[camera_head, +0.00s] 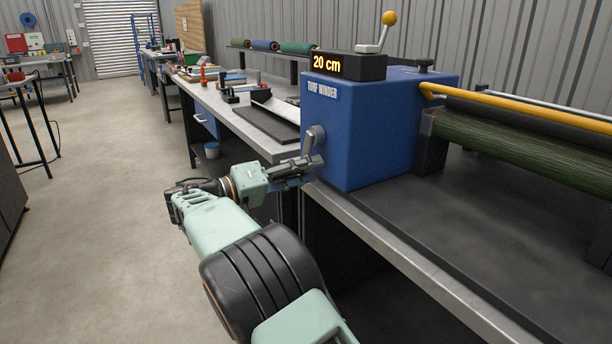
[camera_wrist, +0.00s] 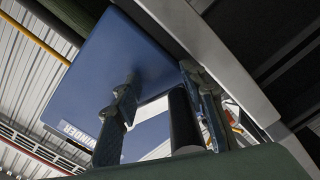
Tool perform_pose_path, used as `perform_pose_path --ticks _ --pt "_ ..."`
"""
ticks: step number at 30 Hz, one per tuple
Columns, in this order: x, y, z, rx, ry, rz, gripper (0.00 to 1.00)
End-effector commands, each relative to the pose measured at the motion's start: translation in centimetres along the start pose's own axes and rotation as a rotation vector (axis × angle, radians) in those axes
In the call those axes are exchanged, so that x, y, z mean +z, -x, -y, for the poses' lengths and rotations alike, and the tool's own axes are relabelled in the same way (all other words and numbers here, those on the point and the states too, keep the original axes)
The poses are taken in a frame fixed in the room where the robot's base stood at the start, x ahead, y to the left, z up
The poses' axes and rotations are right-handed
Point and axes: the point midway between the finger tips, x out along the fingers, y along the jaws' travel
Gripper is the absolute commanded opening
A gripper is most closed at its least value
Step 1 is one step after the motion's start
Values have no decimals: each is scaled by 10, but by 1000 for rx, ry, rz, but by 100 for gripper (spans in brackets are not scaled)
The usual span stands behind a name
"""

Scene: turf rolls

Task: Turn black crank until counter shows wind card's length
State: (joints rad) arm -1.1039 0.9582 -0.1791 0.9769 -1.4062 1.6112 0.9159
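The blue turf winder (camera_head: 370,125) stands on the bench, with a counter (camera_head: 327,65) on top reading "20 cm". A grey crank arm (camera_head: 315,138) is on its left face; my gripper hides the lower end in the head view. My gripper (camera_head: 303,170) is at the crank's lower end. In the wrist view, a black crank handle (camera_wrist: 182,118) stands between the two fingers of my gripper (camera_wrist: 165,95). It is close to the right finger, with a gap to the left one. I cannot make out the wind card's writing.
A lever with a yellow knob (camera_head: 389,18) rises behind the counter. A yellow bar (camera_head: 520,110) and a green turf roll (camera_head: 520,150) extend right. A black tray (camera_head: 265,125) and a white sheet (camera_head: 280,108) lie left of the winder. Turf rolls (camera_head: 265,45) sit on a rear shelf.

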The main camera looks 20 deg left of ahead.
Motion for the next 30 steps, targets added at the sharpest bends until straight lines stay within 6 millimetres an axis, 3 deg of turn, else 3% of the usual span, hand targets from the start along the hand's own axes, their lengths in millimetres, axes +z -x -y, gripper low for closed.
perform_pose_path --ticks 19,23,30 --pt "2 5 5 -6 7 -1 36" --pt "2 23 6 -7 8 -3 36" --pt "1 75 5 -6 6 -4 36"
